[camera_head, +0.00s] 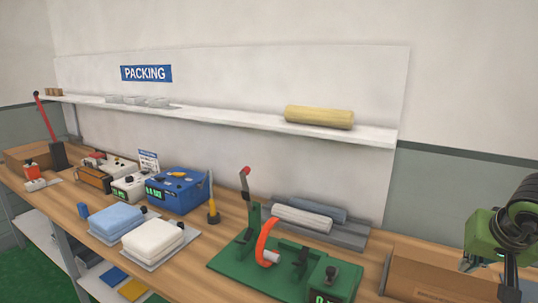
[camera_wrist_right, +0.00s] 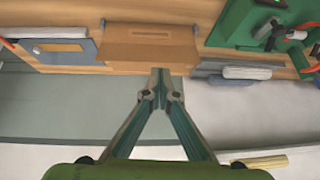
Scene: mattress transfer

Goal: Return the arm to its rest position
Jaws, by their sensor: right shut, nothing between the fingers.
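My right gripper (camera_head: 506,264) is at the right edge of the head view, held up over the bench's right end, in front of a cardboard box (camera_head: 428,276). In the right wrist view its two fingers meet at the tips (camera_wrist_right: 160,82), shut with nothing between them. The same box (camera_wrist_right: 150,42) shows just past the fingertips there; I cannot tell the gap. My left gripper and arm are in neither view.
The wooden bench (camera_head: 206,247) carries a green fixture (camera_head: 228,262) with an orange ring, white and blue folded pads (camera_head: 153,238), a blue device (camera_head: 178,192) and grey trays with rolls. A wall shelf (camera_head: 225,115) holds a yellow roll (camera_head: 319,117). The air above the box looks clear.

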